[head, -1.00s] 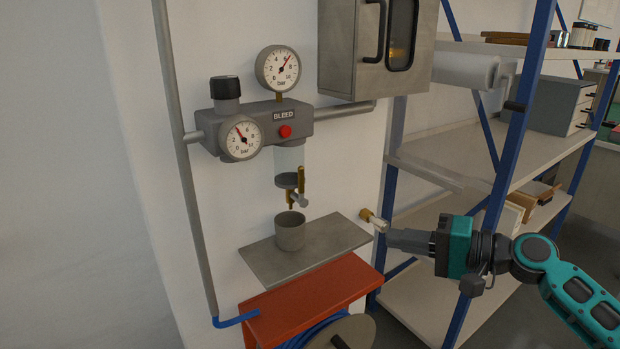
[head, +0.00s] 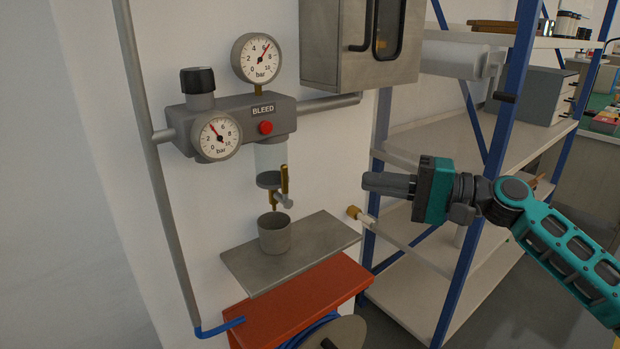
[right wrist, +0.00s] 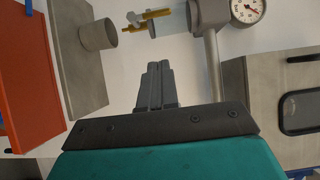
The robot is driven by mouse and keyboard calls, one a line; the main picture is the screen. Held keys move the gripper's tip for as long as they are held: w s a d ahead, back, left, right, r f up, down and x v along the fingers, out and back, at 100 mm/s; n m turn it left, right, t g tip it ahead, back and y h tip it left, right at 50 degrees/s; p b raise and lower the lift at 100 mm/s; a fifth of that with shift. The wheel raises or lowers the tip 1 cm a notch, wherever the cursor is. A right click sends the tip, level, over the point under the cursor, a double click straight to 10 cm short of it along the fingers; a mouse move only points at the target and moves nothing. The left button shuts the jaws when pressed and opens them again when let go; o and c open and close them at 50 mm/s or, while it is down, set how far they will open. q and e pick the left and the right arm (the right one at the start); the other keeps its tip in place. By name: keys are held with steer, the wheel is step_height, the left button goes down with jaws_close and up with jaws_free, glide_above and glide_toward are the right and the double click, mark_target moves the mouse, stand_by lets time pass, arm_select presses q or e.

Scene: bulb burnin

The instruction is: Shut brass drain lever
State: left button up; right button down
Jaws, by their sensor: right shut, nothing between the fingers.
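The brass drain lever (head: 284,180) stands upright beside the drain fitting under the clear filter bowl (head: 270,160). It also shows in the right wrist view (right wrist: 157,14), past my fingertips and apart from them. A grey cup (head: 275,234) stands below the drain on a metal shelf (head: 248,270). My right gripper (head: 364,182) is shut and empty, to the right of the lever at about its height in the head view. In the right wrist view its closed fingers (right wrist: 158,66) point toward the wall. My left gripper is not in view.
Above the bowl is the regulator body (head: 245,112) with a red button (head: 265,127) and two gauges. A brass-tipped fitting (head: 353,212) juts out right of the shelf. A grey cabinet (head: 340,60) hangs above right; blue-framed shelving (head: 480,170) stands behind my arm.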

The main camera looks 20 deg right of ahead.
arm_select(q)
steer(key=p, duration=0.1)
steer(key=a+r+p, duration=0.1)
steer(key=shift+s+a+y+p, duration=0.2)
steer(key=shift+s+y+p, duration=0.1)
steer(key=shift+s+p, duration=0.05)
arm_select(e)
steer(key=w+a, duration=0.4)
steer(key=a, duration=0.6)
steer(key=shift+a, duration=0.25)
steer(key=shift+w, duration=0.1)
